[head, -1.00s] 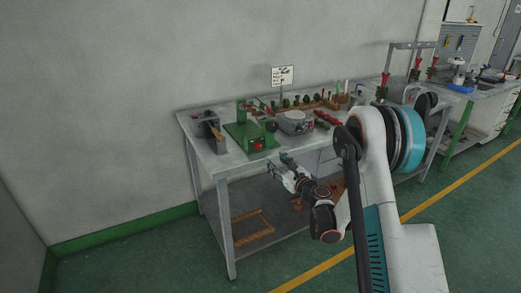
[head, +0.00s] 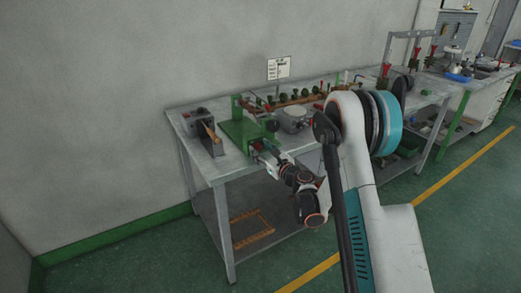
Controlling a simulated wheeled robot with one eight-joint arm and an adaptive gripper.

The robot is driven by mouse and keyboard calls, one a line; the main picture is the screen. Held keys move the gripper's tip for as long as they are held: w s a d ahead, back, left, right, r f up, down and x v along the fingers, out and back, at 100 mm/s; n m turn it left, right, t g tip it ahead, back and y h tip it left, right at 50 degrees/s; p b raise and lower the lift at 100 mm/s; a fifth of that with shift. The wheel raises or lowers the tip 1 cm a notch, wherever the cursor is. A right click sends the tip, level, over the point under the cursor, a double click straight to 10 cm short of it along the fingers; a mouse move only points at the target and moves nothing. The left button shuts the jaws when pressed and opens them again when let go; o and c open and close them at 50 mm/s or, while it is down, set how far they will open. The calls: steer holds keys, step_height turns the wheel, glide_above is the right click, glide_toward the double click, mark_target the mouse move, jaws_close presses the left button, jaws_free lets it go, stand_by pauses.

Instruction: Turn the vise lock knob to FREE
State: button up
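A green vise (head: 238,128) with an upright post and a flat base stands on the left half of the grey workbench in the head view. A dark round knob (head: 271,126) shows at its right side. My gripper (head: 260,150) is at the front of the vise's base, by the bench's front edge. It covers the front face of the base, where a small red and dark part showed earlier. I cannot tell whether the gripper touches anything or how far its fingers are spread. Any lock marking is hidden or too small to read.
A grey device with a wooden handle (head: 209,132) stands left of the vise, and a round grey unit (head: 292,118) stands right of it. The workbench edge (head: 226,175) lies close to my gripper.

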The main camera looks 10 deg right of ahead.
jaws_close()
steer(key=shift+n, duration=0.3)
steer(key=n, duration=0.3)
steer(key=shift+n, duration=0.4)
steer(key=n, duration=0.4)
steer(key=shift+a+n, duration=0.1)
steer(key=shift+n, duration=0.2)
steer(key=n, duration=0.4)
steer(key=shift+h, duration=0.4)
steer(key=n, duration=0.4)
steer(key=shift+s+a+f, duration=0.1)
steer(key=shift+n, duration=0.3)
